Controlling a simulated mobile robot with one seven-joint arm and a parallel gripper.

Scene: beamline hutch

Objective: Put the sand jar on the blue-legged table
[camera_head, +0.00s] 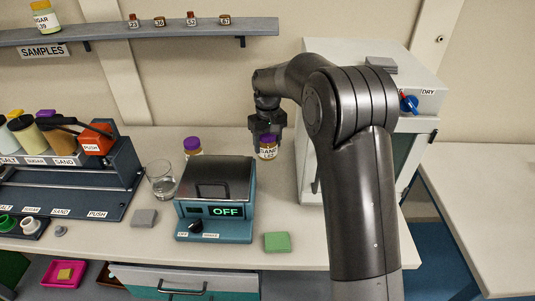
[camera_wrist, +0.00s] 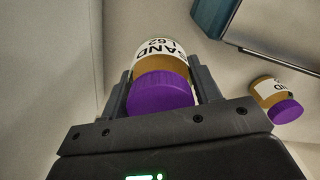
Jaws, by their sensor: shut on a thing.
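My gripper (camera_head: 267,133) is shut on a sand jar (camera_head: 268,150), over the back of the bench between the heater box and the white cabinet. The jar has a white SAND label and brown contents.
Another purple-lidded jar (camera_head: 193,146) stands behind the heater box (camera_head: 215,195), which reads OFF. A glass beaker (camera_head: 160,180) is left of it. The white cabinet (camera_head: 350,60) stands between my gripper and the right table. A sample shelf (camera_head: 150,31) hangs at upper left.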

